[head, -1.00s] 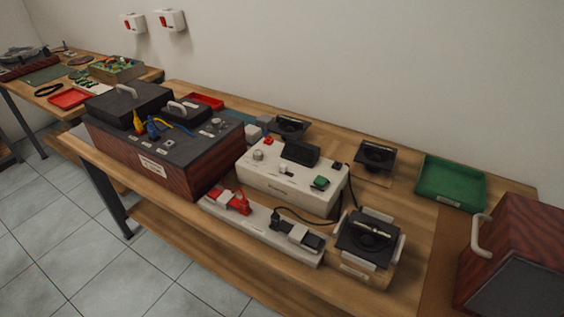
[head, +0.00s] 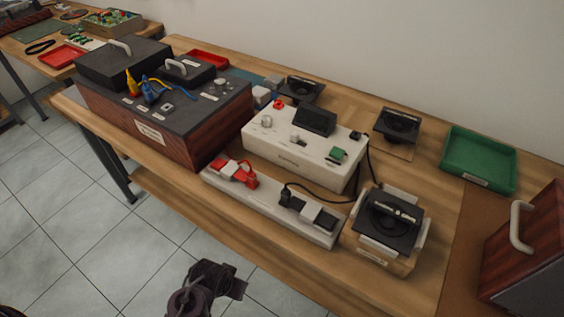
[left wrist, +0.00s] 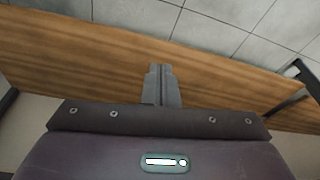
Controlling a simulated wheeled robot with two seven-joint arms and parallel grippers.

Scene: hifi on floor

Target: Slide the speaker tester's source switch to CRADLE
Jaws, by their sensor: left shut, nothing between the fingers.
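The speaker tester is a cream box (head: 286,161) in the middle of the bench in the head view. Its top carries a dark tilted screen (head: 315,121), a pale knob (head: 266,121), a red button (head: 278,104), a green part (head: 338,153) and a small slide switch (head: 295,139). The switch's position and lettering are too small to read. The speaker cradle (head: 372,257), a wooden stand holding a black speaker (head: 392,220), stands to its right. My left gripper (left wrist: 161,85) is shut and empty in the left wrist view, over floor and a wooden board edge. My right gripper is not in view.
A power strip (head: 272,206) with red and black plugs lies in front of the tester. A large wood-sided box (head: 160,140) stands left. Loose speakers (head: 397,126) sit behind, a green tray (head: 478,160) and a handled cabinet (head: 525,245) right. Black cables run beside the tester.

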